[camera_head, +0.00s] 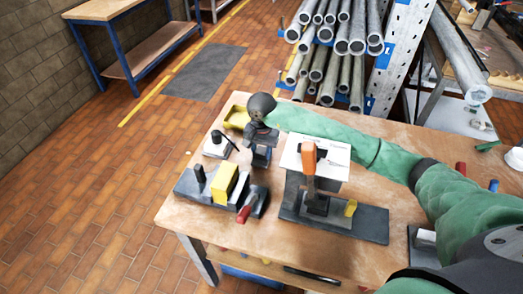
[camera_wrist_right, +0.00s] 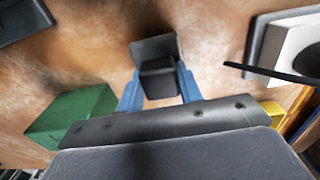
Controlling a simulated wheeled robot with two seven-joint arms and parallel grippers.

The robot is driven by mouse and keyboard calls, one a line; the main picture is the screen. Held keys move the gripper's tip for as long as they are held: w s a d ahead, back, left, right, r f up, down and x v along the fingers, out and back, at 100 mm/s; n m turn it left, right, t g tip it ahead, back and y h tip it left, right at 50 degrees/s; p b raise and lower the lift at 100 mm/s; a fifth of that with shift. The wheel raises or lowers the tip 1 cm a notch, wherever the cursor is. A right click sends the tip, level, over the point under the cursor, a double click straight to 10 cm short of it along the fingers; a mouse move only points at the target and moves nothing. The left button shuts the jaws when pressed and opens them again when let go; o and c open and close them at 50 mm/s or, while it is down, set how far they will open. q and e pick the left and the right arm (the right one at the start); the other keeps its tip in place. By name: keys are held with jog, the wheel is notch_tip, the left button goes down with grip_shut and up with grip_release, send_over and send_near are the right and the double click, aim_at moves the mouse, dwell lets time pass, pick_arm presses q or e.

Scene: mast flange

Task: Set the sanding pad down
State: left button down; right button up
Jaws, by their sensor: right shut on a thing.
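The sanding pad appears to be the dark grey block (camera_wrist_right: 157,72) between the two blue fingers of my right gripper (camera_wrist_right: 158,88) in the wrist view. The gripper is shut on it. In the head view my right gripper (camera_head: 261,157) points down over the back left part of the wooden workbench (camera_head: 270,252). The pad is hard to make out there, and I cannot tell whether it touches the bench top. My left gripper is not in view.
A yellow bin (camera_head: 236,118) and a white block with a black lever (camera_head: 216,146) stand left of the gripper. A dark fixture with a yellow block (camera_head: 224,183) and a red-handled clamp (camera_head: 247,207) are in front. A plate with an orange-handled clamp (camera_head: 309,160) stands to the right.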

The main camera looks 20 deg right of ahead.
aim_at(262, 150)
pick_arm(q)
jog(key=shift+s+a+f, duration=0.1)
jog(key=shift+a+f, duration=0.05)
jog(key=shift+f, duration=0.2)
pick_arm(e)
jog(key=shift+f, duration=0.4)
jog(key=shift+f, duration=0.1)
jog(key=o, duration=1)
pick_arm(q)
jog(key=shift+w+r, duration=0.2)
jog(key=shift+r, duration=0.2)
pick_arm(e)
jog(key=shift+o, duration=0.2)
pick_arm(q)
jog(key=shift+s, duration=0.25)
pick_arm(e)
jog(key=shift+r, duration=0.4)
jog(key=shift+r+b, duration=0.2)
jog(key=shift+b, duration=0.1)
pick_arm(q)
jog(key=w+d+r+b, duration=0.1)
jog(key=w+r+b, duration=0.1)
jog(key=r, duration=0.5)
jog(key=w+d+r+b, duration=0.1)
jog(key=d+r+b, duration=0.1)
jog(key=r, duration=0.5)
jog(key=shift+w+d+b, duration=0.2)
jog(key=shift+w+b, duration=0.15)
pick_arm(e)
notch_tip(262, 150, up, 11)
